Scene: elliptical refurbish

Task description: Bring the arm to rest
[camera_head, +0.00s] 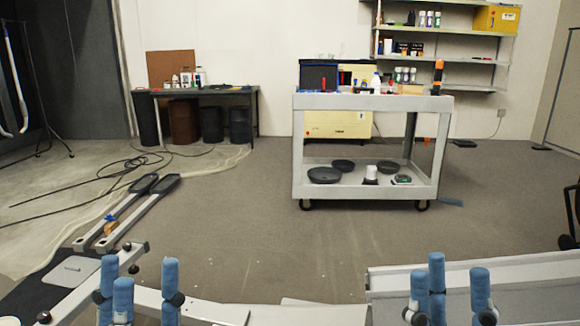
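My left gripper (143,288) is at the lower left of the head view, its blue-padded fingers pointing up. A gap shows between its two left fingers and its single right finger, so it is open and empty. My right gripper (456,290) is at the lower right, also with blue fingers upright and spread apart, open and empty. Neither gripper touches any object in view. The lower parts of both arms are cut off by the bottom edge.
A grey two-level cart (366,190) stands ahead on the carpet with tools above and dark dishes below. A dark table (226,93) is at the back left. Wall shelves (450,60) are at the back right. Cables (110,172) lie on the left floor. The central floor is clear.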

